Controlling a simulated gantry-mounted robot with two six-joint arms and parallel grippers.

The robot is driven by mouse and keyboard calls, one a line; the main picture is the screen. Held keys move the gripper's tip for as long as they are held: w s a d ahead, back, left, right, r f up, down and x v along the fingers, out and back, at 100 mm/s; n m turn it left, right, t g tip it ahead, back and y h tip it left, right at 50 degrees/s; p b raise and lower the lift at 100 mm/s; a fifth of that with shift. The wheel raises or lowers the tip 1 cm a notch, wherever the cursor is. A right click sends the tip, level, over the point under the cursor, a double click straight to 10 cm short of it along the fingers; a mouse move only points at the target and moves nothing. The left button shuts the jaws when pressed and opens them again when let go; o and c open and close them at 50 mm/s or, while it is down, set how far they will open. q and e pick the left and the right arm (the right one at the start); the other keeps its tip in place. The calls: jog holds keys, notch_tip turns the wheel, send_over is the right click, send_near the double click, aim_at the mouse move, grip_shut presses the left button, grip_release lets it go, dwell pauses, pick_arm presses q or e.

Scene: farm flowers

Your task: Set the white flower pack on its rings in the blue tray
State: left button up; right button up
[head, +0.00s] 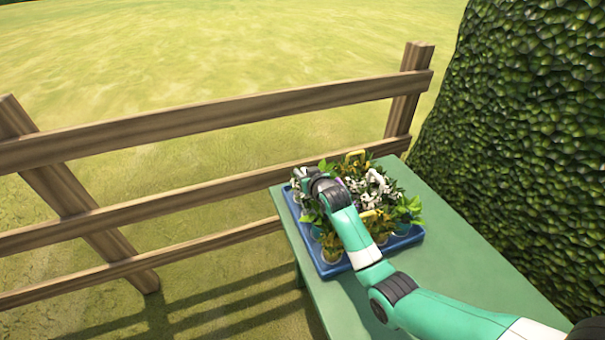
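The blue tray (414,238) lies on the green table, filled with several potted plants. White flowers show at the tray's left end (297,180) and again right of my gripper (375,184); I cannot tell which of them is the white flower pack. My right gripper (308,184) is over the tray's left part, close to the left white flowers. Its fingers are too small and covered to show whether they are open or hold anything. The rings in the tray are hidden by plants and my arm. My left gripper is not in view.
The green table (470,255) is bare to the right of the tray. A wooden fence (230,115) runs close behind and left of the table, and a large hedge (530,130) stands at the right.

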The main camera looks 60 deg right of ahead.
jog(key=shift+o, duration=1.3)
jog(key=shift+s+a+r+p, duration=0.2)
jog(key=shift+r+p, duration=0.15)
jog(key=shift+p, duration=0.05)
jog(key=p+v, duration=0.6)
jog(key=v, duration=0.5)
jog(key=shift+s+p, duration=0.15)
jog(key=shift+p, duration=0.2)
jog(key=shift+a, duration=0.1)
